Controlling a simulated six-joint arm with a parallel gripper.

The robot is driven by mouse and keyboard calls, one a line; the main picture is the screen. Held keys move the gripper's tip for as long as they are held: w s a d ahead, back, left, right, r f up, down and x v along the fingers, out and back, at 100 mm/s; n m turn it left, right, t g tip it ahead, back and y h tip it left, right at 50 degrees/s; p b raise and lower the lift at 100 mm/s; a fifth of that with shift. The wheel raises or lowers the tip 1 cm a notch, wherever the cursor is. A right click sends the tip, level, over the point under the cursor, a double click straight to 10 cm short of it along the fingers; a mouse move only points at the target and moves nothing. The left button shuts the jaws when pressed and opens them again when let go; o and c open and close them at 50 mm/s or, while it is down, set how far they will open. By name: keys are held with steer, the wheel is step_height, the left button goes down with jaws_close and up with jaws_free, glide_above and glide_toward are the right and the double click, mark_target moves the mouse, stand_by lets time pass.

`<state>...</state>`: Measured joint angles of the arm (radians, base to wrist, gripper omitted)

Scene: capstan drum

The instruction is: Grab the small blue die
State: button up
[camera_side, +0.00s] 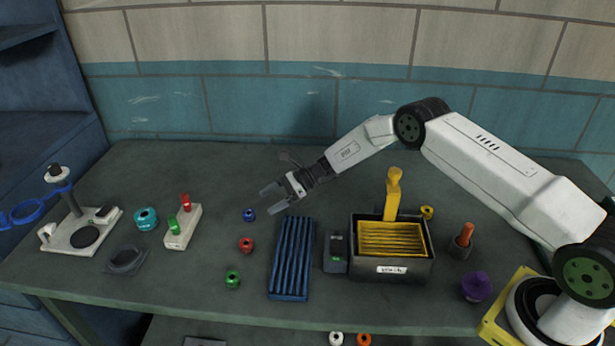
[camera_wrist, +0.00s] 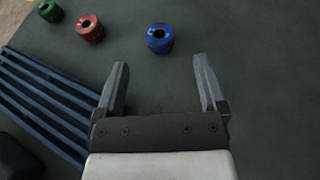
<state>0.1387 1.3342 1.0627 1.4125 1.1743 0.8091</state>
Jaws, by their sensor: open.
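The small blue die (camera_side: 249,215) is a round, ring-like piece with a dark hole in its top. It stands on the dark table, left of my gripper (camera_side: 270,200) in the side view. In the wrist view the blue die (camera_wrist: 160,38) lies ahead of the fingertips, roughly centred between their lines. My gripper (camera_wrist: 162,68) is open and empty, with its two fingers spread apart. The die is not between the fingers and does not touch them.
A red die (camera_side: 246,245) and a green die (camera_side: 232,279) stand nearer the front. A ribbed blue rack (camera_side: 291,258) lies below my gripper's right side. A black box with a yellow insert (camera_side: 391,262) is further right. A switch block (camera_side: 183,227) stands left.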

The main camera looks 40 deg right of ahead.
mark_target(250, 212)
steer(key=shift+w+a+f, duration=0.15)
steer(key=shift+a+f, duration=0.05)
steer(key=shift+a, duration=0.2)
steer(key=shift+x, duration=2.6)
steer(key=shift+r, duration=0.15)
jaws_close()
